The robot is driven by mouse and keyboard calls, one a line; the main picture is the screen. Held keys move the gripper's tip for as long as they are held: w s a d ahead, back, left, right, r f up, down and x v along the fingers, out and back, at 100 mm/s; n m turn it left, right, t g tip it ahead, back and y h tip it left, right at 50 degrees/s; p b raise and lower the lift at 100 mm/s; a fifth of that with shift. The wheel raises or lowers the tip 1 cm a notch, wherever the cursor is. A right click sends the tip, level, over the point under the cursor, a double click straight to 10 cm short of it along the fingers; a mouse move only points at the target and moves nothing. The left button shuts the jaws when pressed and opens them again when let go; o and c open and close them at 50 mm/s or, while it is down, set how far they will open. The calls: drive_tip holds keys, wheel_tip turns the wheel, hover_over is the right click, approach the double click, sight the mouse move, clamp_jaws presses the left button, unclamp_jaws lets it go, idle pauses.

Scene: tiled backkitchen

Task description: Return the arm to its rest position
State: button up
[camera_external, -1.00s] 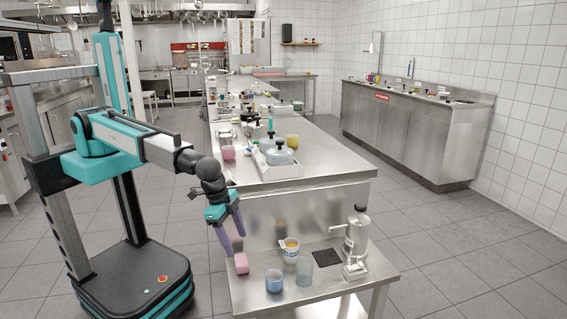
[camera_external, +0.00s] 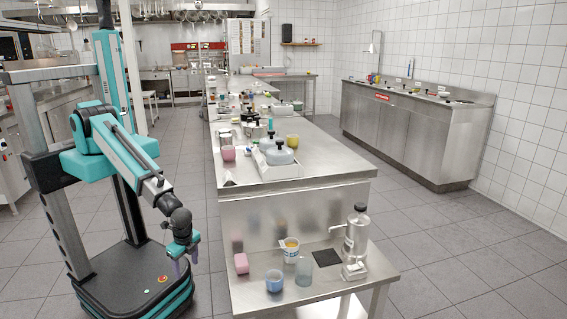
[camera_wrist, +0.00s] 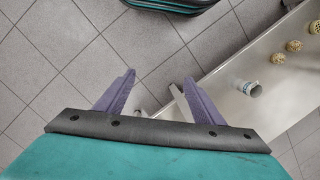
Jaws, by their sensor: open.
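My arm is bent down in front of my column in the external view. My gripper (camera_external: 186,262) hangs low beside the left edge of the steel bench, pointing down over the floor. In the wrist view my gripper (camera_wrist: 157,98) shows two purple fingers spread apart with nothing between them. Floor tiles and part of the bench lie beyond the fingertips.
The tiled floor (camera_external: 440,270) at right is clear.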

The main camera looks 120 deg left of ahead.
drive_tip(key=s+f+g, duration=0.1)
drive_tip(key=s+f, duration=0.1)
drive_tip(key=s, duration=0.8)
drive_tip(key=s+a+f+g+p, duration=0.1)
drive_tip(key=s+f+g, duration=0.1)
drive_tip(key=s, duration=0.9)
drive_tip(key=shift+a+f+g+h, duration=0.2)
drive_tip(key=shift+f+g+h, duration=0.1)
drive_tip(key=shift+f, duration=0.3)
